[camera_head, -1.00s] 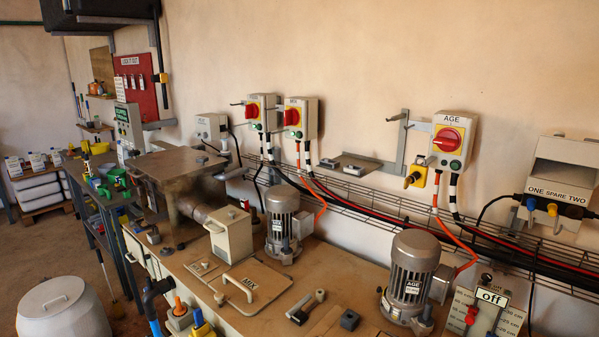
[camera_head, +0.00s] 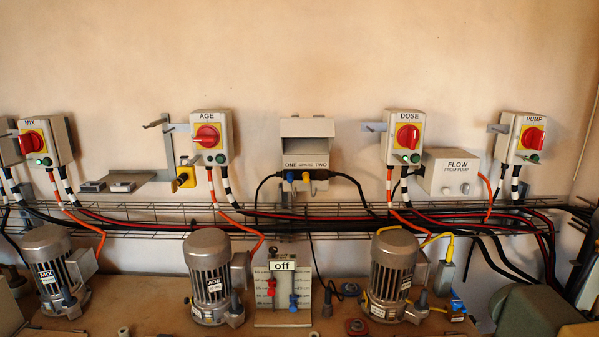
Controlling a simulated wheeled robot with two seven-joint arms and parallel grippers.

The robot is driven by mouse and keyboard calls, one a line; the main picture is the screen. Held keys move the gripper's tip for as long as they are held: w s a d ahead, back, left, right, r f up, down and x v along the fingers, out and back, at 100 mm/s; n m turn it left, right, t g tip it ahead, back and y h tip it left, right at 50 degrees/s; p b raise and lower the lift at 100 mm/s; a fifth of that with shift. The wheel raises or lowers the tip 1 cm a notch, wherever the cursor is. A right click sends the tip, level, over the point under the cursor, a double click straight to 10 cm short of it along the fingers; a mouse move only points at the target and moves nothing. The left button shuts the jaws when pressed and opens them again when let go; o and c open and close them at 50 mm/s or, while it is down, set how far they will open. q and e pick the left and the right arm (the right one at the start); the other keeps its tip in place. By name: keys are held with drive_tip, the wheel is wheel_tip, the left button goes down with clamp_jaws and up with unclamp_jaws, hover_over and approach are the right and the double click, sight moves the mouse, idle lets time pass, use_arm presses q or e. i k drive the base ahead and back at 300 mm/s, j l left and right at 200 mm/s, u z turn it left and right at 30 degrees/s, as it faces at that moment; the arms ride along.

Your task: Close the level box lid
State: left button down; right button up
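A panel with an "off" sign (camera_head: 283,265), a scale with small lettering, a red slider (camera_head: 271,287) and a blue slider (camera_head: 293,302) stands on the bench between two motors; it may be the level box. I cannot make out a lid on it. A grey wall box (camera_head: 308,150) marked "ONE SPARE TWO" hangs above, with a raised hood-like top (camera_head: 307,127) over a recess. I cannot tell if that top is the lid. Neither of my grippers is in view.
Motors marked MIX (camera_head: 54,272), AGE (camera_head: 212,277) and another unread one (camera_head: 393,275) stand on the bench. A wire cable tray (camera_head: 150,214) runs along the wall. Switch boxes AGE (camera_head: 211,138), DOSE (camera_head: 404,138) and PUMP (camera_head: 522,138) hang above, beside a FLOW box (camera_head: 451,174).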

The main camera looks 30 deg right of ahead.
sight(304, 135)
drive_tip(key=z, duration=1.15)
